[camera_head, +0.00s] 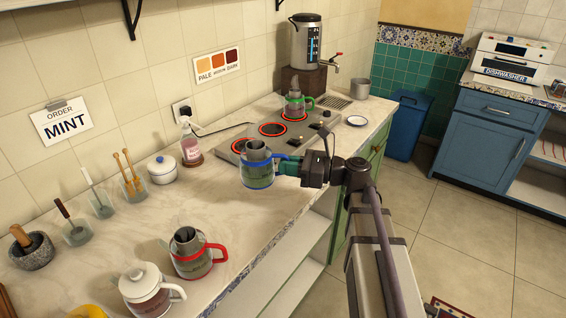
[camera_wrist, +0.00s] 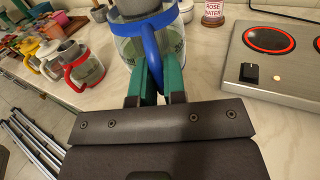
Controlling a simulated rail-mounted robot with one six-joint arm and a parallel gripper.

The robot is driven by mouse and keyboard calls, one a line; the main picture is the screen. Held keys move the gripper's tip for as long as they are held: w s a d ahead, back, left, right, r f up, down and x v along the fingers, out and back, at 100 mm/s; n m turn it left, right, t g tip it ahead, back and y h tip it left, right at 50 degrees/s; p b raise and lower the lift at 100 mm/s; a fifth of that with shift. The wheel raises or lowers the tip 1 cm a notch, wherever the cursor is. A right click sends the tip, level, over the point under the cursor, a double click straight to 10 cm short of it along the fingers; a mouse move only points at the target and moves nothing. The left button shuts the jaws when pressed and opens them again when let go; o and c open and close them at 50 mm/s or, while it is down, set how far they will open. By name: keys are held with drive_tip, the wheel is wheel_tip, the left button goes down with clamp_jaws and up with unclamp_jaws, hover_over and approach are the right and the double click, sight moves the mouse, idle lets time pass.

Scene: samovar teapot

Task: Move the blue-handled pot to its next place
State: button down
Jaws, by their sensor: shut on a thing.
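The blue-handled pot (camera_head: 257,172) is a glass pot with a blue band, a grey metal insert on top and green contents. It is at the counter's front, just left of the hob. My gripper (camera_head: 289,166) reaches it from the right and is shut on its blue handle. In the wrist view the green fingers (camera_wrist: 158,78) are on either side of the blue handle (camera_wrist: 152,50). The pot looks upright; I cannot tell whether its base touches the counter.
The hob (camera_head: 240,158) has several glowing red rings; a green-handled pot (camera_head: 295,104) stands on the far one. A red-handled pot (camera_head: 192,255) and a white-lidded pot (camera_head: 146,290) stand nearer. A rose water bottle (camera_head: 190,145) and white sugar bowl (camera_head: 162,170) stand along the wall. A MINT order card (camera_head: 62,123) hangs there.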

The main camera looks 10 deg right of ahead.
drive_tip(key=shift+w+a+r, duration=0.15)
drive_tip(key=shift+a+r, duration=0.05)
drive_tip(key=w+r+p, duration=0.3)
drive_tip(key=w+p, duration=0.1)
drive_tip(key=w, duration=2.3)
drive_tip(key=f+b, duration=1)
drive_tip(key=b, duration=0.1)
drive_tip(key=shift+w+d+f, duration=0.15)
drive_tip(key=shift+w+d, duration=0.1)
drive_tip(key=shift+d, duration=0.05)
drive_tip(key=shift+r+p, duration=0.3)
drive_tip(key=shift+p, duration=0.05)
drive_tip(key=shift+f, duration=0.25)
drive_tip(key=c, duration=1.2)
unclamp_jaws()
drive_tip(key=shift+r, duration=0.1)
drive_tip(key=shift+r, duration=0.1)
